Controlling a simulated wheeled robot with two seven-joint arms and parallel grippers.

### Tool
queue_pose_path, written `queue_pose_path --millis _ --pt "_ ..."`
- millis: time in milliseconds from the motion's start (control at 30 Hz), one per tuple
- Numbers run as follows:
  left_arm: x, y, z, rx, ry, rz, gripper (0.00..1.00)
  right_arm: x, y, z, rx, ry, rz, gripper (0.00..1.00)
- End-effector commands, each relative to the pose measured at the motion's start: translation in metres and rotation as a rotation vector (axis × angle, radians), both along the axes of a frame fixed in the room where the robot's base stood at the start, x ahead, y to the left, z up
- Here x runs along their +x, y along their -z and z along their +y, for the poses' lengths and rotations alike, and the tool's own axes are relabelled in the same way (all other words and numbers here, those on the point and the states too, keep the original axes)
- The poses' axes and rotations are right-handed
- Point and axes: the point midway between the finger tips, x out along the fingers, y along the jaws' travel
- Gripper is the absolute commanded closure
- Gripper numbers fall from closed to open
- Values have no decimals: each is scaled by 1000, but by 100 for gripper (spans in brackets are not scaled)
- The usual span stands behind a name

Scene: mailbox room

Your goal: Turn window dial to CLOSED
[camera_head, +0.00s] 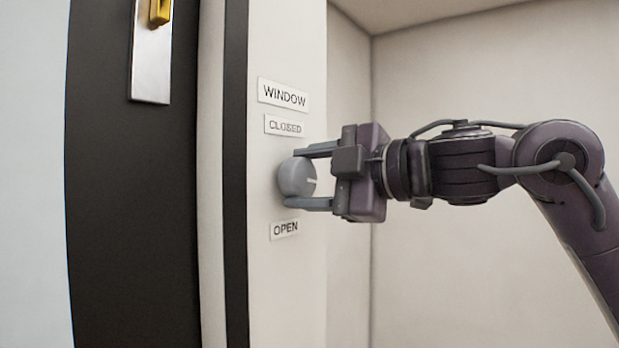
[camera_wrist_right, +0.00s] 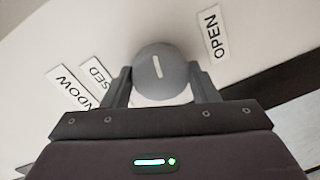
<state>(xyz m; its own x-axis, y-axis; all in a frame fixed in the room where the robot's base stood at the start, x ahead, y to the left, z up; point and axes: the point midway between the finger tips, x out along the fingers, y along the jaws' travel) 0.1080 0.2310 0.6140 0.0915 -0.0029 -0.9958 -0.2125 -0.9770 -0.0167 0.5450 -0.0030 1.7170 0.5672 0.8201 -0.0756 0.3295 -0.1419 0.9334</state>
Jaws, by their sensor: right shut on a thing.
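The round grey window dial (camera_head: 297,178) is on the white wall panel, between the CLOSED label (camera_head: 285,126) above it and the OPEN label (camera_head: 285,230) below it. The WINDOW label (camera_head: 284,94) is above CLOSED. My right gripper (camera_head: 299,177) is shut on the dial, one finger above it and one below. The dial's white mark points right, toward my gripper, in the head view. In the right wrist view the dial (camera_wrist_right: 160,73) sits between both fingers with its white mark visible. CLOSED is partly hidden there by a finger. My left gripper is not in view.
A dark door (camera_head: 130,200) with a metal plate and brass-coloured fitting (camera_head: 151,50) stands left of the panel. A dark strip (camera_head: 235,180) edges the panel. The plain wall (camera_head: 480,270) behind my right arm is clear.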

Motion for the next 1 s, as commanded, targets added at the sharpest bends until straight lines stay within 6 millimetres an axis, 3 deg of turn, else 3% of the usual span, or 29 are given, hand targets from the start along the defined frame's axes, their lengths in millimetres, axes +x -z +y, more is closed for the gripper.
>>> queue_pose_path --millis 1000 --pt "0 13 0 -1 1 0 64 0 5 1 -572 1 -777 69"
